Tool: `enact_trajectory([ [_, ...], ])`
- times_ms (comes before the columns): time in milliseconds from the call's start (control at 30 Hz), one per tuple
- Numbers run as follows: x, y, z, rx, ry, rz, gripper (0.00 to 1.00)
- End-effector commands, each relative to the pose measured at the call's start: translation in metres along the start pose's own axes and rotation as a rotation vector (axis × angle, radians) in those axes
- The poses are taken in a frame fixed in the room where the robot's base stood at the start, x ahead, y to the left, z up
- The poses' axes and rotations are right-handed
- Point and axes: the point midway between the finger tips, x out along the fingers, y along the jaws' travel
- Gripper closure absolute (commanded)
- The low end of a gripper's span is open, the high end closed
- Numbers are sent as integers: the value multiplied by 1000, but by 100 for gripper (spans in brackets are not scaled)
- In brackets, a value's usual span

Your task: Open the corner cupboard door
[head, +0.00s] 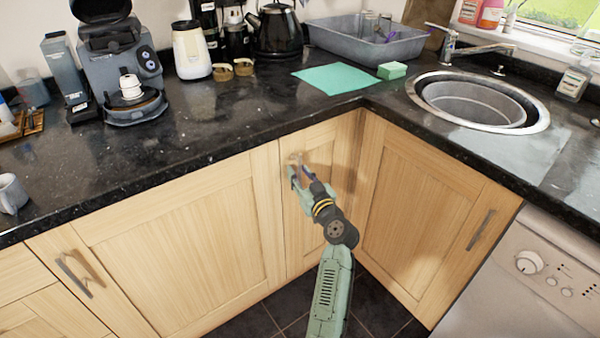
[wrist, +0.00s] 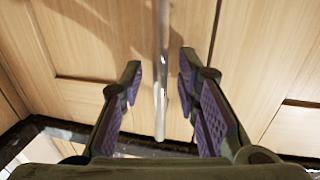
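The pale wooden corner cupboard door (head: 322,158) is a narrow panel left of the inner corner, and it looks closed. Its metal handle is mostly hidden by my gripper (head: 299,172) in the head view. In the wrist view the handle (wrist: 161,95) is an upright bar running down between the two fingers of my gripper (wrist: 160,72). The fingers are open, with a gap showing on each side of the bar. The door's wood (wrist: 95,40) fills much of the background there. Whether the fingertips reach past the bar in depth is hard to tell.
A wide cupboard door (head: 180,235) is to the left, and another door (head: 420,215) with its own handle (head: 481,229) is to the right. A white appliance (head: 525,285) stands at the lower right. The black granite worktop (head: 235,125) overhangs the doors.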

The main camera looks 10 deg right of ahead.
Motion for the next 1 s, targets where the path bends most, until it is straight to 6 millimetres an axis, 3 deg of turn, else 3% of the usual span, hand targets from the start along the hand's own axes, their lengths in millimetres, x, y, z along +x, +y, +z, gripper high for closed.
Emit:
enact_trajectory([
  [267, 1, 0, 0, 0, 1, 0, 72],
  [700, 1, 0, 0, 0, 0, 0, 100],
  [1000, 1, 0, 0, 0, 0, 0, 100],
])
